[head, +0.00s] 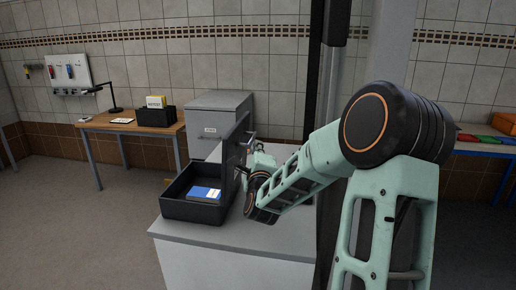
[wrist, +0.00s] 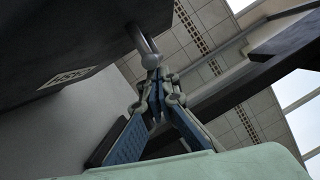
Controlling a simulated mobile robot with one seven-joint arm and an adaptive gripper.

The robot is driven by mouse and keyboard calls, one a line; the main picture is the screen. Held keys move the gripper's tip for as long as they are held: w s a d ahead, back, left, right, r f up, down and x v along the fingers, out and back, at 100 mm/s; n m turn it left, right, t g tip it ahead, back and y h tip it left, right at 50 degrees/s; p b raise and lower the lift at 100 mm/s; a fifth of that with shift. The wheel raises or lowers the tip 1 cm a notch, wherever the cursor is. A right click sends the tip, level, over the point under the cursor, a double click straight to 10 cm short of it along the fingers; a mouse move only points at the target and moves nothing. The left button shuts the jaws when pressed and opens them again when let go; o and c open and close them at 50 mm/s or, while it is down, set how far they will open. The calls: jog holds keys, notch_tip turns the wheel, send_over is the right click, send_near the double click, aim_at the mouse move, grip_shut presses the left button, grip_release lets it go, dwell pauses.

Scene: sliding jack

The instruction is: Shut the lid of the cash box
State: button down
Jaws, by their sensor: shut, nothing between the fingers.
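The cash box (head: 175,208) is a dark open tray on the pale counter, with a blue and white item (head: 205,193) lying inside. Its dark lid (head: 233,150) stands up, roughly upright, along the box's right side. In the wrist view the lid's dark outer face (wrist: 80,40) fills the upper left, with a white label (wrist: 68,77) and a curved metal handle (wrist: 143,38). My gripper (wrist: 152,74) is shut and empty, its tips right at the handle's end; I cannot tell whether they touch. In the head view the gripper is mostly hidden beside the lid.
The counter (head: 230,238) is clear in front of the box. A grey cabinet (head: 218,103) stands behind it. A wooden table (head: 130,123) with a lamp and a dark file box is at the back left. A blue bench (head: 485,148) is at the far right.

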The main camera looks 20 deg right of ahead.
jog(key=w+a+r+n+g+p, duration=0.1)
jog(key=w+a+n, duration=0.35)
jog(key=a, duration=0.25)
jog(key=w+a+r+n+g+p, duration=0.1)
jog(key=w+a+r+n, duration=0.1)
jog(key=w+a+n, duration=0.3)
jog(key=w+a+f+n+g+p, duration=0.1)
jog(key=w+a+f+n+p, duration=0.1)
jog(key=a+f, duration=0.3)
jog(key=w+a+f+n+g+p, duration=0.1)
jog(key=w+a+f+n+p, duration=0.2)
jog(key=a+f+n+p, duration=0.1)
jog(key=shift+w+a+f+h+p, duration=0.35)
jog(key=shift+a+f, duration=0.45)
jog(key=shift+f, duration=0.45)
jog(key=shift+n, duration=0.25)
